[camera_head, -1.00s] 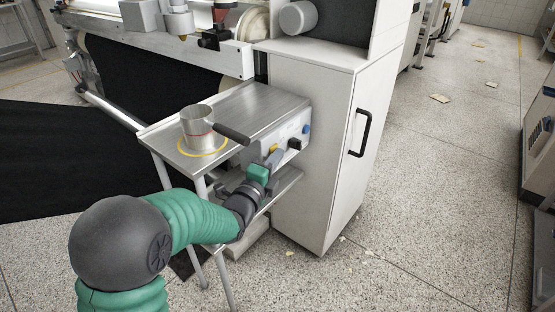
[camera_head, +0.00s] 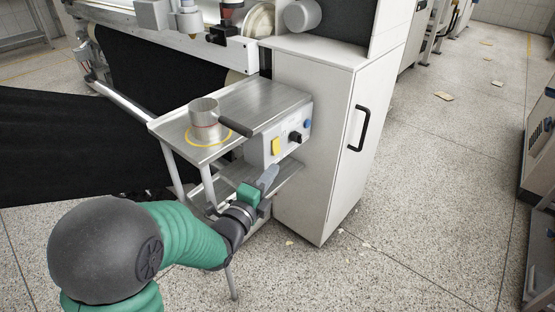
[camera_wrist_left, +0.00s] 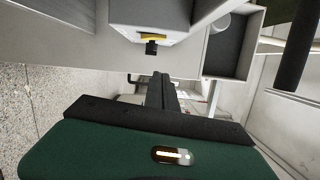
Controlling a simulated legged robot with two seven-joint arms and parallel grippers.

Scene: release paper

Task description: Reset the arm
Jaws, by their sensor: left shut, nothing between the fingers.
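My left arm comes in from the lower left in the head view. My left gripper (camera_head: 268,177) is shut and empty, in front of and below the control box (camera_head: 268,150). It looks apart from the box. In the wrist view the gripper's dark fingers (camera_wrist_left: 162,92) are together, below the black knob on the box (camera_wrist_left: 152,47). In the head view the box face has a yellow switch (camera_head: 275,146), a black knob (camera_head: 295,137) and a blue button (camera_head: 307,124). My right gripper is not in view.
A metal cup with a dark handle (camera_head: 204,113) stands inside a yellow ring on the steel table (camera_head: 255,98). A lower shelf (camera_head: 285,175) lies close to the gripper. A white cabinet (camera_head: 318,130) stands right of the table. The floor at right is mostly clear, with paper scraps.

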